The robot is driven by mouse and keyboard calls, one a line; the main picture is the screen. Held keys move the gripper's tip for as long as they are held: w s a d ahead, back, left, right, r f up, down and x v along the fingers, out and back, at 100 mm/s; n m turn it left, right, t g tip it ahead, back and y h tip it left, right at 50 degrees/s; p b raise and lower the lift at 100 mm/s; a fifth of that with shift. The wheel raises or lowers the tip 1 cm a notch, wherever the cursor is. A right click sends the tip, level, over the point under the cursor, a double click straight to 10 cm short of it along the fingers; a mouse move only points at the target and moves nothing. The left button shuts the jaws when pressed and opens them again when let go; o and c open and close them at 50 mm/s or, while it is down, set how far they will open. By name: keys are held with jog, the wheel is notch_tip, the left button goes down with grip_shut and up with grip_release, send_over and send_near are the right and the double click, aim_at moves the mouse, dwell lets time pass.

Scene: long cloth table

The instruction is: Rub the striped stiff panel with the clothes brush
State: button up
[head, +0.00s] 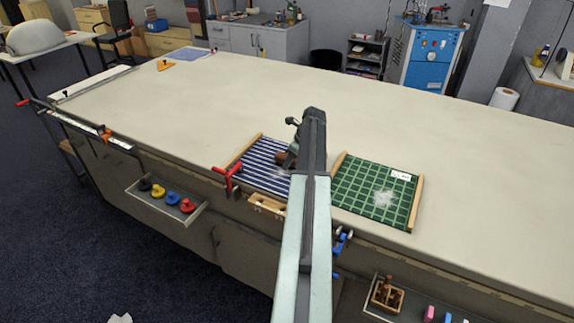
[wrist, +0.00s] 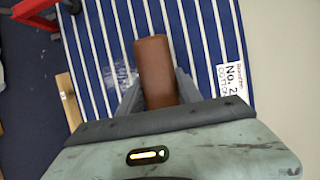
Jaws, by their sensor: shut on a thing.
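The striped stiff panel (head: 262,168) is dark blue with white stripes and lies near the front edge of the table, with a wooden strip on its left edge. In the wrist view the striped panel (wrist: 205,45) fills most of the picture. My gripper (wrist: 157,85) is shut on the clothes brush (wrist: 155,65), a brown block over the panel. The brush (head: 284,158) shows partly beside my arm in the head view. A whitish patch (wrist: 118,78) lies on the panel left of the brush. I cannot tell whether the brush touches the panel.
A green checked panel (head: 372,192) with a white patch lies to the right. A red clamp (head: 228,178) stands at the striped panel's left front corner. A white label (wrist: 231,79) is on the striped panel. The table (head: 400,125) behind is largely clear.

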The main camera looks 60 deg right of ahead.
jog(key=shift+w+d+f, duration=0.1)
jog(key=shift+w+d, duration=0.1)
jog(key=shift+d, duration=1.8)
